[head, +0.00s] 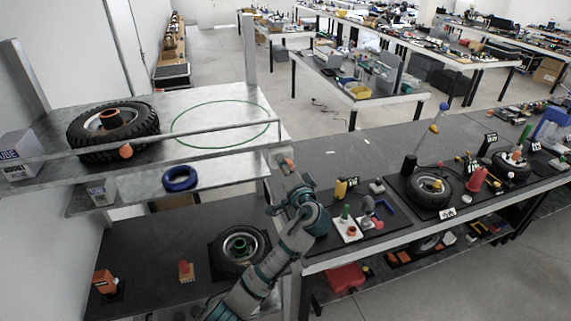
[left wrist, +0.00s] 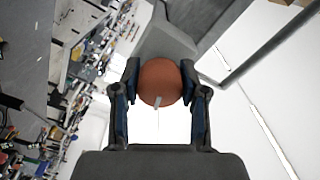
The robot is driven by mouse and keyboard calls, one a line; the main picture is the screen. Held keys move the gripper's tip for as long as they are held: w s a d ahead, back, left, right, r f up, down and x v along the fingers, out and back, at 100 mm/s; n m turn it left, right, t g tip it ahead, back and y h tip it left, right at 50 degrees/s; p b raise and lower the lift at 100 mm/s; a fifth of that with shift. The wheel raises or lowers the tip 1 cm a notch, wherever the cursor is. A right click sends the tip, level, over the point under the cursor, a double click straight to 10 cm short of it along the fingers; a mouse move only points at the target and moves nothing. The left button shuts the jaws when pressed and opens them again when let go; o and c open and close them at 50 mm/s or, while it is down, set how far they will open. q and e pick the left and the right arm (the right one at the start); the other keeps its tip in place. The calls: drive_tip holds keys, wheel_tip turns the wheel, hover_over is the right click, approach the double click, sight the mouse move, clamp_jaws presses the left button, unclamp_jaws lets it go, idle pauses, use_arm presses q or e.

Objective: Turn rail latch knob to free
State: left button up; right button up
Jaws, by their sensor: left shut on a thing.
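The rail latch knob, a round orange-brown ball, sits between the two fingers of my left gripper in the left wrist view (left wrist: 160,80). A small pale pointer mark shows on its lower part. My left gripper (head: 284,161) is shut on it, with a dark finger pad on each side. In the head view this is at the right end of the upper shelf, by the post, and only a bit of orange (head: 290,162) shows there. A thin metal rail (head: 205,134) runs along the shelf front. My right gripper is in neither view.
A second orange knob (head: 126,151) is on the rail's left part. A tyre (head: 85,133) lies on the upper shelf (head: 185,98), beside a green ring outline (head: 222,122). A blue ring (head: 180,178) lies on the shelf below. A dark workbench (head: 350,150) with parts stands right.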

use_arm(q)
drive_tip(key=shift+d+f+m, duration=0.1)
drive_tip(key=shift+f+m, duration=0.1)
drive_tip(key=shift+m, duration=1.7)
drive_tip(key=shift+f, duration=0.1)
drive_tip(key=o, duration=1.1)
drive_tip(key=shift+o, duration=0.2)
drive_tip(key=shift+d, duration=0.15)
drive_tip(key=shift+p, duration=0.3)
drive_tip(key=shift+d, duration=0.15)
drive_tip(key=v, duration=1.1)
drive_tip(key=shift+s+d, duration=0.2)
drive_tip(key=shift+s, duration=0.15)
drive_tip(key=shift+a, duration=0.1)
